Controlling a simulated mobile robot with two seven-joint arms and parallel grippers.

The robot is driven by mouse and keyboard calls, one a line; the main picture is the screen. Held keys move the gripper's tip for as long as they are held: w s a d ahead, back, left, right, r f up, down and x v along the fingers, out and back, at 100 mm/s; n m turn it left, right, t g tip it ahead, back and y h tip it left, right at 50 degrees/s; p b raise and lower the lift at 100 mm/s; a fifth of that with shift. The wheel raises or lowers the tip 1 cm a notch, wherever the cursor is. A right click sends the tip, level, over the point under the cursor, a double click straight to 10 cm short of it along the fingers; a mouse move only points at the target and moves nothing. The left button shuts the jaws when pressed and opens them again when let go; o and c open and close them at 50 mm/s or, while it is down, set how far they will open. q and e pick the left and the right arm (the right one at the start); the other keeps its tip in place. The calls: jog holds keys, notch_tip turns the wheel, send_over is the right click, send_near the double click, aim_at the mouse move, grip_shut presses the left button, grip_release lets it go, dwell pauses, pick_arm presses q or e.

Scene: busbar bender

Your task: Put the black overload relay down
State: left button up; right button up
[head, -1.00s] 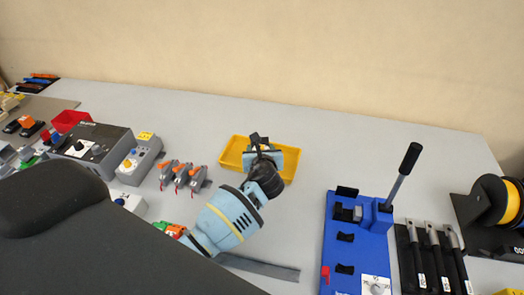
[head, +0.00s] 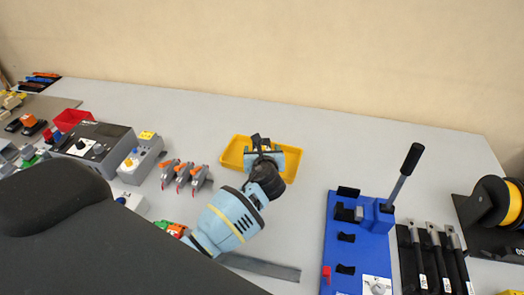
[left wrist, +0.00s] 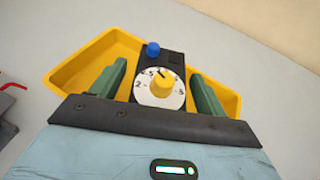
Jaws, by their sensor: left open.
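The black overload relay (left wrist: 172,62) shows in the left wrist view, with a yellow dial on a white numbered scale and a blue button. It is in the yellow tray (left wrist: 70,78), between the two green fingers of my left gripper (left wrist: 160,88). The fingers are open, with a gap on each side of the relay. In the head view my left gripper (head: 262,150) is over the yellow tray (head: 292,172) and hides most of the relay. The relay's underside is hidden. My right gripper is not in view.
A blue busbar bender (head: 340,255) with an upright lever stands at the right, beside black-handled tools (head: 430,255). Several grey-and-orange parts (head: 185,175) and grey control boxes (head: 95,148) are left of the tray. A grey bar (head: 262,267) lies in front. The table behind the tray is clear.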

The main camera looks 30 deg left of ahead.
pick_arm(q)
jog(key=p+v, duration=0.1)
jog(key=v, duration=0.9)
jog(key=shift+s+d+r+p, duration=0.1)
jog(key=shift+d+r+p, duration=0.1)
jog(key=shift+p, duration=0.1)
jog(key=shift+s+d+r, duration=0.2)
jog(key=shift+s+d, duration=0.1)
jog(key=shift+s, duration=0.25)
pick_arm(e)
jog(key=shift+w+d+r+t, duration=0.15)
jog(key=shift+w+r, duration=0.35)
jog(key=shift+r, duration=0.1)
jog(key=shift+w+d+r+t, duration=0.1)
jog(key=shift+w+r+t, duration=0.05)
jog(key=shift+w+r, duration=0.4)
pick_arm(q)
jog(key=shift+f, duration=0.1)
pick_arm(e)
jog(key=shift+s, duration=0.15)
